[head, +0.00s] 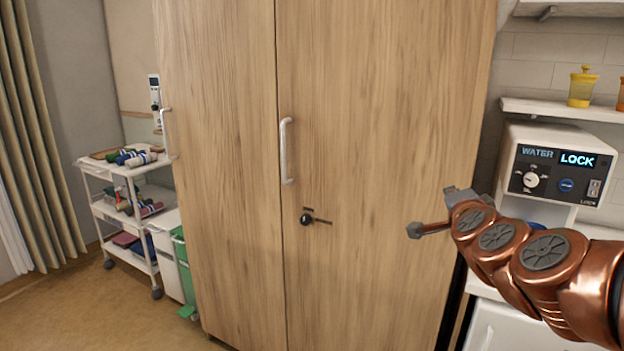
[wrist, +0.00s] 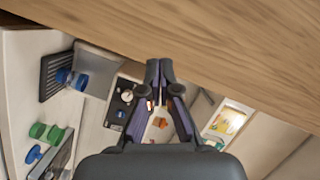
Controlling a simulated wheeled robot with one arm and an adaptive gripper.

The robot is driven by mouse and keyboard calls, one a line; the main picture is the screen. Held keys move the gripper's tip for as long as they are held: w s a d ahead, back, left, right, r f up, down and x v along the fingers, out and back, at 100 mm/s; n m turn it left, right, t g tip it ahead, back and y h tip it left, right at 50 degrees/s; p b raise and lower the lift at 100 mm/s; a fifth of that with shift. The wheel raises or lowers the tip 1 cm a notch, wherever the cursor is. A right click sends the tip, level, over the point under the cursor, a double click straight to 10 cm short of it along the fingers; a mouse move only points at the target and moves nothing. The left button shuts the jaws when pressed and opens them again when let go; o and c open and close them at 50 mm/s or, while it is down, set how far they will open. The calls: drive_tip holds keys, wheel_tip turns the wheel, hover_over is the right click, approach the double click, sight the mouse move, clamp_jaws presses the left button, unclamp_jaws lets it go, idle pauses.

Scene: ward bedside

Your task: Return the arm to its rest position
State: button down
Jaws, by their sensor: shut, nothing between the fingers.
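My copper-coloured arm reaches in from the right edge in the head view, in front of the right part of a tall wooden cabinet (head: 385,120). The cabinet's wood face (wrist: 220,45) fills the top of the wrist view, close to the fingertips. Whether they touch it I cannot tell.
The cabinet has white handles (head: 286,150) and a dark lock knob (head: 306,219). A white water dispenser (head: 555,165) stands right, behind my arm, below a shelf with a yellow container (head: 581,87). A white trolley (head: 125,215) and green bin (head: 183,265) stand left. Floor at lower left is clear.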

drive_tip(key=s+a+f+n+g+y, duration=0.3)
drive_tip(key=a+f+n+y, duration=0.25)
drive_tip(key=a, duration=0.55)
drive_tip(key=s+a+f+n+g+y+p, duration=0.2)
drive_tip(key=s+a+f+n+g, duration=0.4)
drive_tip(key=s+f, duration=0.4)
drive_tip(key=s+d+f+n+g+h, duration=0.1)
drive_tip(key=s+f+g, duration=0.1)
drive_tip(key=s, duration=0.6)
drive_tip(key=s+d+f+n+g+h, duration=0.1)
drive_tip(key=s+g, duration=0.3)
drive_tip(key=s, duration=0.5)
drive_tip(key=s+d+f+n+g+h, duration=0.1)
drive_tip(key=s+f+n+g, duration=0.1)
drive_tip(key=s, duration=0.7)
drive_tip(key=shift+s+d+f+g+p, duration=0.25)
drive_tip(key=shift+f+g+p, duration=0.2)
drive_tip(key=shift+f+g, duration=0.25)
